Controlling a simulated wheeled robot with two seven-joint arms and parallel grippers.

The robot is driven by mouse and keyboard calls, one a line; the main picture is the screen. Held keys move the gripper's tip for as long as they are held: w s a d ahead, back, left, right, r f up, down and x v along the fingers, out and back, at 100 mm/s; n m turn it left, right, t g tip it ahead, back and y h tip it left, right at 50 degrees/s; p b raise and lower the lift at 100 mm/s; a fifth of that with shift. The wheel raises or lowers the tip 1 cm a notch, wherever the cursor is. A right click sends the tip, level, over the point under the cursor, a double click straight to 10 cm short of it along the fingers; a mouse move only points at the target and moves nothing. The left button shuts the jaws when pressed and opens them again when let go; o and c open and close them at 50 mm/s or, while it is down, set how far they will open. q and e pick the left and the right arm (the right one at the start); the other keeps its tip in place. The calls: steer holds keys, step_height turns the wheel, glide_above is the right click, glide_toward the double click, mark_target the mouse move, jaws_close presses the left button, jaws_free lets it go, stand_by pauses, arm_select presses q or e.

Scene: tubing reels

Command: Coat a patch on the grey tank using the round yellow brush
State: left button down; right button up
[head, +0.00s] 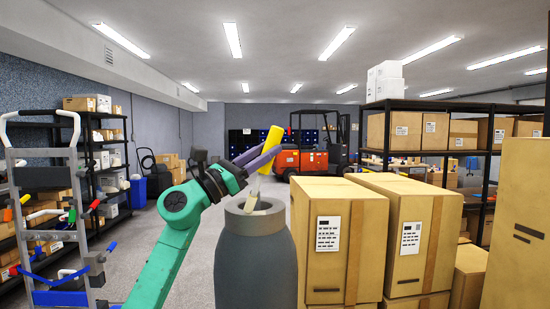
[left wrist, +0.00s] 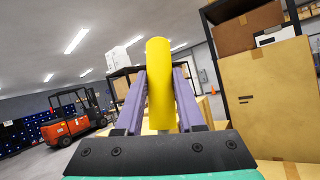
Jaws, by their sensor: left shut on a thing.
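The grey tank (head: 255,262) stands upright at the bottom middle of the head view, with a lighter round collar and an opening at its top. My left gripper (head: 268,155) is above the tank's top and shut on the round yellow brush (head: 272,138). The brush is tilted, and a pale part below it points down toward the tank's opening; I cannot tell whether it touches the tank. In the left wrist view the yellow brush (left wrist: 158,80) stands between the two purple fingers. My right gripper is not in view.
Tall cardboard boxes (head: 335,240) stand close to the tank's right. A hand truck (head: 55,220) and loaded shelves (head: 105,155) are on the left. An orange forklift (head: 300,160) is at the back. Grey floor is open behind and left of the tank.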

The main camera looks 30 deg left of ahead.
arm_select(q)
steer(key=shift+s+a, duration=0.35)
steer(key=shift+a, duration=0.15)
steer(key=shift+s+a+r, duration=0.1)
steer(key=shift+s+a, duration=0.1)
steer(key=shift+d+r, duration=0.1)
steer(key=shift+r, duration=0.05)
step_height(320, 180, up, 6)
steer(key=p, duration=0.5)
step_height(320, 180, up, 3)
steer(key=shift+f+p, duration=0.1)
steer(key=shift+p, duration=1.15)
